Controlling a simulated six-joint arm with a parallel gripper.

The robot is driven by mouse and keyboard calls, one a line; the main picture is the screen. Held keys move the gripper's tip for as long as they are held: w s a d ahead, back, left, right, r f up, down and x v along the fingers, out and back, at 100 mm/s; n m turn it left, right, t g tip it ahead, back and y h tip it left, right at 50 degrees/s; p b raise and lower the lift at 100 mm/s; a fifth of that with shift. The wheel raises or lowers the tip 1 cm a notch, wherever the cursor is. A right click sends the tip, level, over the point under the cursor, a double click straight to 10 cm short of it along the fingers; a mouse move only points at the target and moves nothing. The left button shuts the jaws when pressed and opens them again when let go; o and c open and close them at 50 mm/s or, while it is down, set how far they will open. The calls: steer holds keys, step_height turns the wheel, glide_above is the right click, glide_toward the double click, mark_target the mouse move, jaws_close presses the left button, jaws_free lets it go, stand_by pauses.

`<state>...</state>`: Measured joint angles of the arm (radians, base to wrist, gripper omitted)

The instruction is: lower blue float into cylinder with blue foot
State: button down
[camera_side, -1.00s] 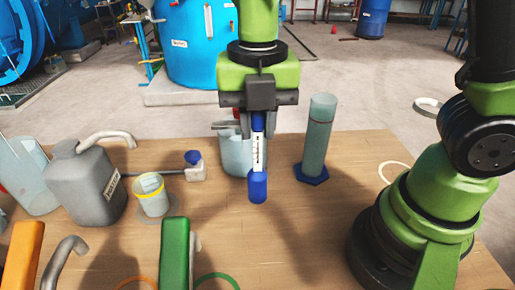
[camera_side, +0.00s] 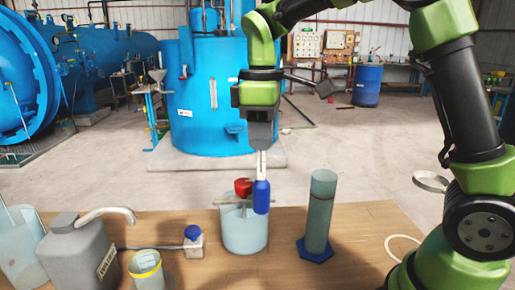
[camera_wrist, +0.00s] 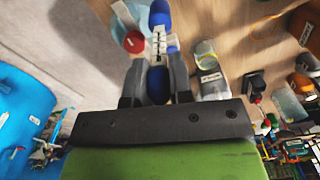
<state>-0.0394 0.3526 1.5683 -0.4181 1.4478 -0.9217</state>
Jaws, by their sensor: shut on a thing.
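The blue float (camera_side: 261,196) has a dark blue bulb below a pale marked stem and hangs upright from my gripper (camera_side: 262,138). My gripper is shut on the upper part of the float, which also shows between the fingers (camera_wrist: 157,85) in the wrist view. The clear, greenish cylinder (camera_side: 320,208) stands upright on its hexagonal blue foot (camera_side: 315,252), to the right of the float in the side view. The float is in the air and apart from the cylinder. I cannot make out the cylinder for certain in the wrist view.
A clear beaker (camera_side: 245,232) with a red-topped thing (camera_side: 243,187) stands left of the cylinder, behind the float in the picture. A grey jerrycan (camera_side: 80,250), a yellow-banded cup (camera_side: 147,268) and a small blue-capped bottle (camera_side: 193,241) stand farther left.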

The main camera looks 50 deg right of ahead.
steer(key=s+d+r+n, duration=0.2)
steer(key=s+d+r, duration=0.5)
steer(key=d+r, duration=0.3)
steer(key=shift+s+d+r+n, duration=0.2)
steer(key=shift+s+r+n, duration=0.2)
steer(key=shift+r, duration=0.4)
steer(key=shift+f, duration=0.15)
step_height(320, 180, down, 16)
stand_by(1.5)
steer(key=shift+w+f, duration=0.1)
steer(key=shift+f, duration=0.05)
